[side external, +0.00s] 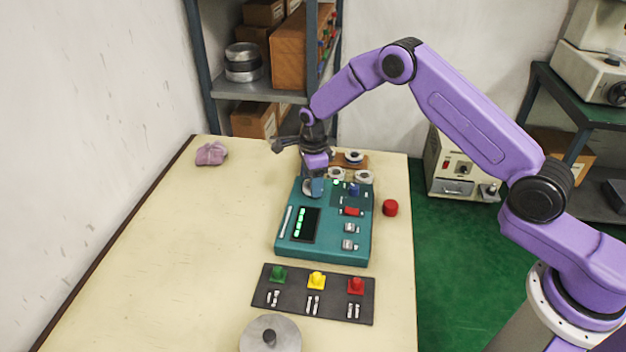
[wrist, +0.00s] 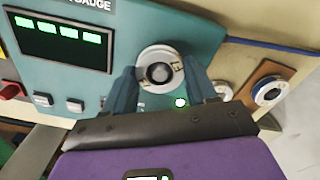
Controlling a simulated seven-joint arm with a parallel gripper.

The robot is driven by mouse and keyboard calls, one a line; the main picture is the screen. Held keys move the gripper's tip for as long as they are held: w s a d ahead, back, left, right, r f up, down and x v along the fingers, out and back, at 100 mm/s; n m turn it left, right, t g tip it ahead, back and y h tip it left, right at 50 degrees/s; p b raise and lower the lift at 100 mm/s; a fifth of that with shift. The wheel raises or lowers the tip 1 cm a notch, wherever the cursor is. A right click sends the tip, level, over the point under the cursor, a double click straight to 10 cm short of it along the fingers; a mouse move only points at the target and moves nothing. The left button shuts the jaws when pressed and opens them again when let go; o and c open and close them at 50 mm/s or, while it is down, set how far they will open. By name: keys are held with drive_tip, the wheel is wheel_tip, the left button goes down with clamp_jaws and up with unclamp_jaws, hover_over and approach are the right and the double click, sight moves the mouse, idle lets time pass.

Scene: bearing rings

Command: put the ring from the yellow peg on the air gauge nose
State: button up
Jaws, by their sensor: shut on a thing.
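My gripper (side external: 313,186) points down at the far left part of the teal air gauge (side external: 290,246). In the wrist view my gripper (wrist: 160,68) has its two fingers on either side of a silver ring (wrist: 146,59), shut on it. A round grey face, which looks like the gauge nose (wrist: 158,72), shows inside the ring. I cannot tell whether the ring is around the nose or just above it. The yellow peg (side external: 316,280) stands bare between the green peg (side external: 278,274) and the red peg (side external: 356,286) on a dark plate (side external: 262,300).
A brown wooden holder (side external: 340,157) with pale rings stands behind the gauge. A red cylinder (side external: 390,208) is to its right. A grey disc with a knob (side external: 270,337) is at the front, and a pink cloth (side external: 211,153) at the far left.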

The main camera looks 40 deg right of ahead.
idle(0.4)
drive_tip(key=o, duration=1.3)
drive_tip(key=shift+c, duration=0.2)
drive_tip(key=shift+r, duration=3.75)
